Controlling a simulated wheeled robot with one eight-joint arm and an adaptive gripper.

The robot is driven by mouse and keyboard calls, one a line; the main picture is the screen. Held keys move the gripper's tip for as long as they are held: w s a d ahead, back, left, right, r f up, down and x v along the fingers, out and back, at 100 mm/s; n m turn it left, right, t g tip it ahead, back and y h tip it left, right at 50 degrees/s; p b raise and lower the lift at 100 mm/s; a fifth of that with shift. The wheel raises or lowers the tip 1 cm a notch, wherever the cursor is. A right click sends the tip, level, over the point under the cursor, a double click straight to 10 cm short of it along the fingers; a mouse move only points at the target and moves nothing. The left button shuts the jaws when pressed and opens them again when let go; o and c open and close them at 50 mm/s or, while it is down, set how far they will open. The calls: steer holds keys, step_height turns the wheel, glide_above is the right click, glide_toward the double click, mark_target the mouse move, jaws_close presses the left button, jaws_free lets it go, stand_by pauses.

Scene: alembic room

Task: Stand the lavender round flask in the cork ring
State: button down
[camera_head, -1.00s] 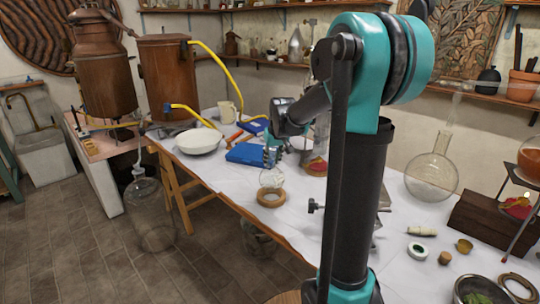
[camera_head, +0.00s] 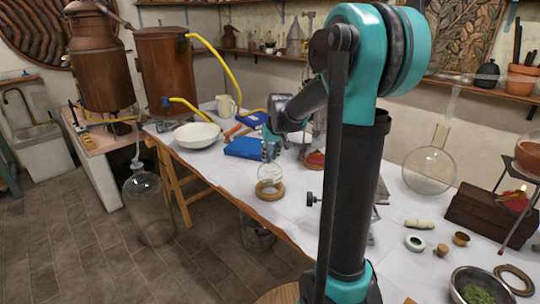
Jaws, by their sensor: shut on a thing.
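A small round glass flask (camera_head: 264,173), looking nearly clear with only a faint tint, is upright near the table's front edge. My gripper (camera_head: 271,151) is shut on its neck from above; the fingers are small and partly hidden against the blue book. The tan cork ring (camera_head: 270,196) lies flat on the white table directly under the flask. The flask's round bottom overlaps the ring's opening in the head view. I cannot tell whether it touches the ring or hangs just above it.
A blue book (camera_head: 243,148) and a white bowl (camera_head: 196,136) lie behind and left. A large clear round flask (camera_head: 428,172), a wooden block (camera_head: 482,212) and small pots stand at right. A large glass bottle (camera_head: 149,210) stands on the floor.

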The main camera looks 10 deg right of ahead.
mark_target(270, 161)
steer(key=shift+f, duration=1.75)
stand_by(4.2)
steer(key=c, duration=1.1)
jaws_free()
steer(key=shift+r, duration=0.1)
